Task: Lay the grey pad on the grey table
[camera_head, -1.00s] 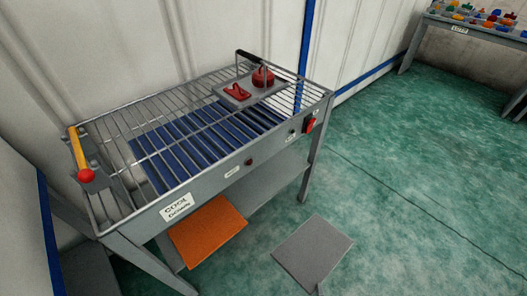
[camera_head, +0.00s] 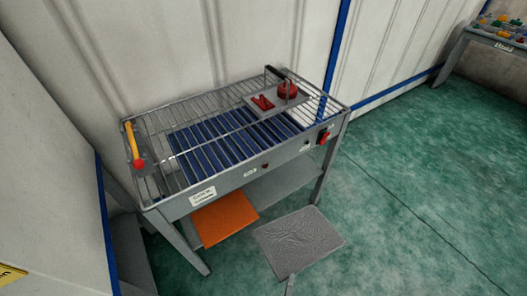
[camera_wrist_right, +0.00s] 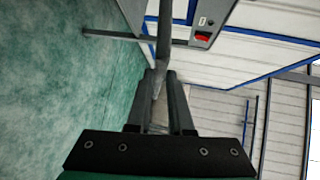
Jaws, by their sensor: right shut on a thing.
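The grey pad (camera_head: 298,240) is in the head view, below and in front of the right part of the grey table (camera_head: 262,172), apart from its top in the picture. Its upper face shows a wrinkled or embossed texture. My right gripper (camera_head: 290,284) is at the pad's near corner and only its tip shows. In the right wrist view the gripper (camera_wrist_right: 160,88) is shut on the pad (camera_wrist_right: 163,45), which is seen nearly edge-on. The grey table has a wire rack top over blue slats and a label on its front. My left gripper is not in view.
An orange pad (camera_head: 224,218) lies on the table's lower shelf. A grey plate (camera_head: 277,101) with red parts and a black handle sits at the rack's back right. A yellow lever (camera_head: 131,142) stands at the left end. Another table (camera_head: 485,38) holds colourful items. Green floor is open at right.

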